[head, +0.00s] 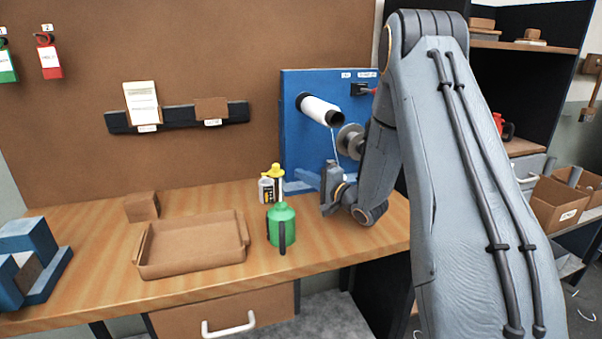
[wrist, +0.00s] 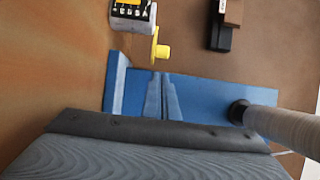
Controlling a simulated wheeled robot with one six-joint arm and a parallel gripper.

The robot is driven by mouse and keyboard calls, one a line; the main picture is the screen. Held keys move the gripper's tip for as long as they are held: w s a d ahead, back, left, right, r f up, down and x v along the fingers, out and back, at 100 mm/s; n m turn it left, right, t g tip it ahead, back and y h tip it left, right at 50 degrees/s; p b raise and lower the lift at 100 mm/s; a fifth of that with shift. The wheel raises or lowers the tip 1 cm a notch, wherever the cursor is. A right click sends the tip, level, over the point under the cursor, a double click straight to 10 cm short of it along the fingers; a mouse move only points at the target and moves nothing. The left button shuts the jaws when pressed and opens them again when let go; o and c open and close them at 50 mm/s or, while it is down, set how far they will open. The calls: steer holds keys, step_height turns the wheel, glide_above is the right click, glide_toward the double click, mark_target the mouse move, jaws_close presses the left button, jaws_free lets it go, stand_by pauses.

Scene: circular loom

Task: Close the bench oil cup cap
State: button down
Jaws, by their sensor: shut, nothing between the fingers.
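A small grey unit with a black label and yellow parts, which I take as the oil cup (head: 266,190), stands on the bench left of the blue panel. In the wrist view the labelled body (wrist: 132,16) is at the top, partly cut off. A yellow piece with a short round knob, apparently its cap (wrist: 158,50), sticks out beside it; its hinge and exact angle are unclear. My gripper (head: 293,183) is to the right of the cup, pointing left towards it. In the wrist view my gripper's fingertips (wrist: 160,77) are together, empty, and appear a little short of the yellow piece.
A green oil can (head: 282,228) stands in front of the cup, beside a brown tray (head: 190,268). The blue panel (head: 300,100) with a white spool (head: 320,109) rises behind my gripper. A brown block (head: 141,207) sits at the bench's left back.

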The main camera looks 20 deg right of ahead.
mark_target(274, 169)
steer(key=p+x, duration=0.1)
steer(key=x, duration=0.7)
steer(key=shift+s+a+p, duration=0.15)
steer(key=shift+p, duration=0.15)
steer(key=shift+s, duration=0.4)
steer(key=shift+s+a, duration=0.15)
steer(key=shift+s, duration=0.15)
steer(key=shift+s+a+p, duration=0.25)
steer(key=shift+s+a, duration=0.2)
steer(key=shift+s, duration=0.25)
steer(key=shift+s+a+p, duration=0.25)
steer(key=shift+s+a, duration=0.15)
steer(key=shift+s, duration=0.35)
steer(key=shift+a, duration=0.1)
steer(key=shift+s, duration=0.15)
